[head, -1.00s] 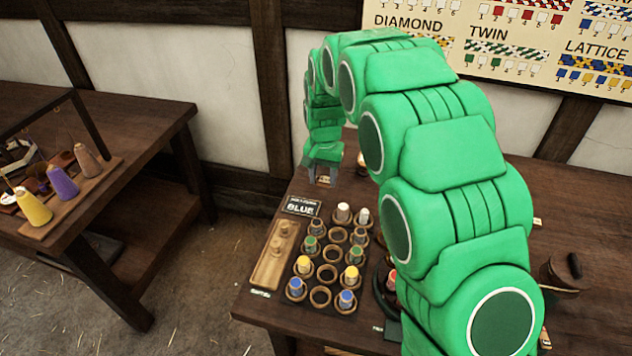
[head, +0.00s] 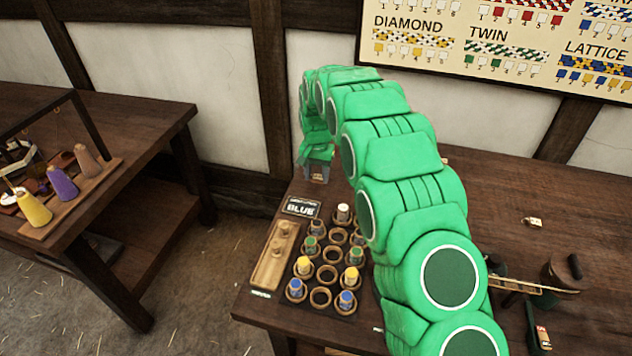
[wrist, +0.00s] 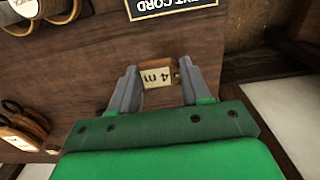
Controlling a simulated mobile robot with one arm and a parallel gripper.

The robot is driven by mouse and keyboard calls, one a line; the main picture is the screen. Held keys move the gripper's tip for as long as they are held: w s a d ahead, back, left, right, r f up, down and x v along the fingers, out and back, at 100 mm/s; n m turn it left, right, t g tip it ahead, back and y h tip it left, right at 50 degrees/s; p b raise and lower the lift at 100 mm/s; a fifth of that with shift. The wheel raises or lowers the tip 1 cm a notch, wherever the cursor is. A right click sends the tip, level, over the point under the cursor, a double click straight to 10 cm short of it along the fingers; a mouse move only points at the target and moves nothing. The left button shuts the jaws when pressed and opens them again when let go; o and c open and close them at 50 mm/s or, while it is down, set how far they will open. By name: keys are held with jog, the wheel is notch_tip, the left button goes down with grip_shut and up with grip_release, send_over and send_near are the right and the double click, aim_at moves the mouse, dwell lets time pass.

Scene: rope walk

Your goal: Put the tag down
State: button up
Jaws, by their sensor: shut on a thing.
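The tag (wrist: 157,76) is a small wooden block with a pale face marked "4 m". My gripper (wrist: 157,84) is shut on it, one grey finger at each side, in the wrist view. The tag is too small to make out clearly there. I cannot tell whether it touches the table top.
A rack of ring holders with colored bobbins (head: 323,300) and a wooden tray (head: 275,255) stand in front of the sign. A small pale tag (head: 533,222) lies on the right, near a dark pot (head: 565,273). A side table (head: 150,120) with cones is left, across a gap.

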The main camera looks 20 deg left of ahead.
aim_at(316, 175)
jog(key=shift+w+a+f, duration=0.3)
jog(key=shift+w+f, duration=0.25)
jog(key=shift+f, duration=1.65)
jog(key=shift+f, duration=0.1)
jog(key=o, duration=1)
notch_tip(316, 175, up, 12)
jog(key=shift+r, duration=0.1)
jog(key=shift+d, duration=0.1)
